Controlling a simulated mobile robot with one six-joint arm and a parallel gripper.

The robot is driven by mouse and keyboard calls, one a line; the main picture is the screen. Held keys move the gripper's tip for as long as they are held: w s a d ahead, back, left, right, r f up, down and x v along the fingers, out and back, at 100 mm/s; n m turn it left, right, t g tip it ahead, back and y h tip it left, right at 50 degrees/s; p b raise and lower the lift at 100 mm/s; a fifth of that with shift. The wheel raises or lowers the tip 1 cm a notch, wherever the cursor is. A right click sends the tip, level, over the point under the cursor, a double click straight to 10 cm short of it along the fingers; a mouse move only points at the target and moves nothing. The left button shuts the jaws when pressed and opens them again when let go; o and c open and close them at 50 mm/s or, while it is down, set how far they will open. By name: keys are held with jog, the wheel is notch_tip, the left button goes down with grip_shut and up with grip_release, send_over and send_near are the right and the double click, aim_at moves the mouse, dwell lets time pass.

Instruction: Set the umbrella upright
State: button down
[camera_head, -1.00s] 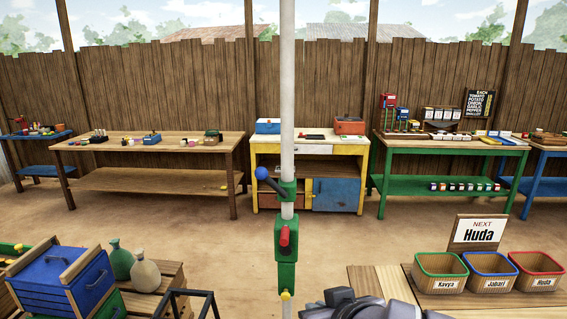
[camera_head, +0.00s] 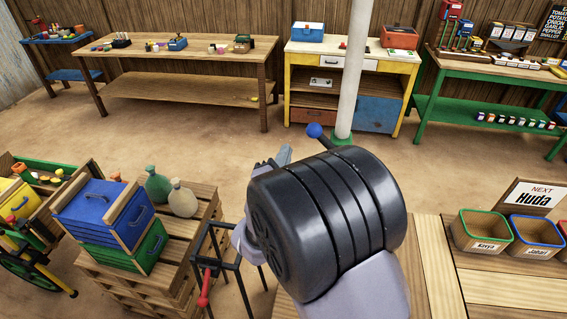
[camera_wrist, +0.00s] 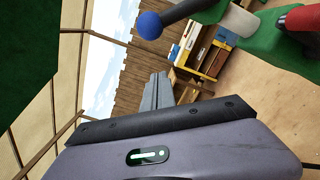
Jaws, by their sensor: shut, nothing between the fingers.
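The umbrella's white pole (camera_head: 356,70) stands behind my arm in the head view, and its lower part is hidden by the arm. I cannot tell its true lean from this angled view. A crank with a blue knob (camera_head: 314,130) sticks out to its left. The wrist view shows the blue knob (camera_wrist: 149,25), the white pole (camera_wrist: 236,22), a green fitting (camera_wrist: 275,48) and a red handle (camera_wrist: 302,18). My gripper (camera_head: 284,156) is shut and empty, left of the knob in the head view. Its fingers (camera_wrist: 158,92) show below the knob in the wrist view, apart from it.
A pallet stack (camera_head: 165,250) with a blue crate (camera_head: 92,212) and two sacks stands at left. A black metal frame (camera_head: 232,262) is close to my arm. A wooden counter (camera_head: 440,262) with bins (camera_head: 480,230) is at right. Open dirt floor lies beyond.

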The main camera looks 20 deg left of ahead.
aim_at(316, 132)
jog(key=shift+w+d+r, duration=0.6)
jog(key=shift+w+d, duration=0.1)
jog(key=shift+w, duration=0.1)
jog(key=shift+w+d+r, duration=0.55)
jog(key=shift+w+d, duration=0.1)
jog(key=shift+w, duration=0.15)
jog(key=shift+d+r, duration=0.1)
jog(key=shift+r, duration=0.05)
jog(key=d+r+m, duration=0.1)
jog(key=d+r+m+b, duration=0.1)
jog(key=m, duration=0.1)
jog(key=d+r+m+b, duration=0.1)
jog(key=m, duration=0.1)
jog(key=shift+w+d+r, duration=0.15)
jog(key=shift+w+r, duration=0.15)
jog(key=shift+w, duration=0.1)
jog(key=shift+w+d+r+m+h+b, duration=0.2)
jog(key=shift+d+r+m+b, duration=0.3)
jog(key=shift+d+m+b, duration=0.35)
jog(key=shift+w+d+r+m+h+b, duration=0.15)
jog(key=shift+d+r+m+b, duration=0.35)
jog(key=shift+d+m, duration=0.5)
jog(key=shift+a+m, duration=0.1)
jog(key=shift+m, duration=0.15)
jog(key=shift+w+g, duration=0.15)
jog(key=shift+g, duration=0.15)
